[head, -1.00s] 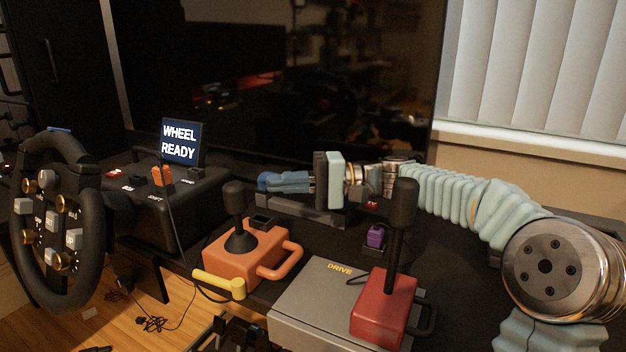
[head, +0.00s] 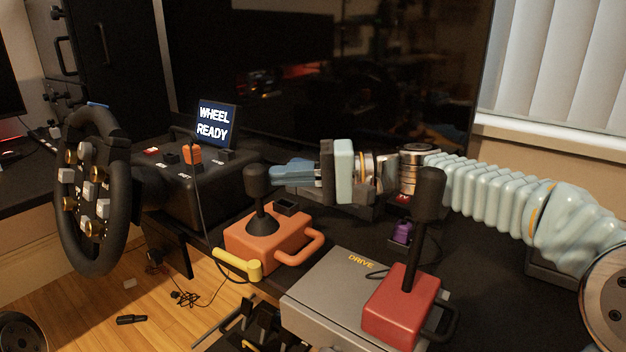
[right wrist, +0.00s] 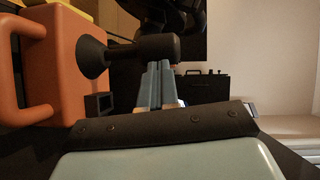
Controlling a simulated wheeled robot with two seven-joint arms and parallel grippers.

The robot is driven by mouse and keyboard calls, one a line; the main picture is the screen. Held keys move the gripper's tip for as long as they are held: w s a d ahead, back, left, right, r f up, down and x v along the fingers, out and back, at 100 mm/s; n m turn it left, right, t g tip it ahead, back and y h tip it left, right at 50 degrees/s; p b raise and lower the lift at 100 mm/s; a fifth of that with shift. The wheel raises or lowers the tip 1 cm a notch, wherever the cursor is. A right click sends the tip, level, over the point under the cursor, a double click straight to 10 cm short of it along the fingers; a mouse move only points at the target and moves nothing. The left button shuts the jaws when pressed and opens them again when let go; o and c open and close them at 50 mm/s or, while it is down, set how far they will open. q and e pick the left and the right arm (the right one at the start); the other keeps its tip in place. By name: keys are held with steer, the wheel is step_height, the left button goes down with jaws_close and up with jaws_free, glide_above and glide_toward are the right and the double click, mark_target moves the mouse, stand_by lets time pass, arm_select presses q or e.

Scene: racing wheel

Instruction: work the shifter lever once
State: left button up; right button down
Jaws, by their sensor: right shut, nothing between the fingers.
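The orange shifter box (head: 268,241) stands on the desk with a black lever (head: 257,183) rising upright from a rubber boot. In the right wrist view the lever (right wrist: 155,48) lies sideways, with its knob just beyond my fingertips. My right gripper (head: 281,172) reaches in from the right, shut and empty, its blue fingertips beside the lever knob. I cannot tell whether they touch. The shut fingers also show in the right wrist view (right wrist: 158,82). A second lever (head: 421,230) rises from a red box (head: 401,307) in front. My left gripper is out of view.
A grey box marked DRIVE (head: 330,290) is partly behind the red box. A racing wheel (head: 92,190) and its base (head: 190,190) are on the left, below a WHEEL READY screen (head: 213,124). A yellow handle (head: 237,264) juts from the orange box. A purple item (head: 402,232) sits on the desk.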

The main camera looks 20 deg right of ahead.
steer(key=shift+s+a+r+n+h, duration=0.2)
steer(key=shift+s+a+n+h, duration=0.15)
steer(key=shift+a, duration=0.25)
steer(key=shift+w+d, duration=0.1)
steer(key=shift+r, duration=0.1)
steer(key=s+a+r, duration=0.3)
steer(key=s+r, duration=0.9)
steer(key=s, duration=0.1)
steer(key=shift+s+r, duration=0.35)
steer(key=shift+s, duration=0.05)
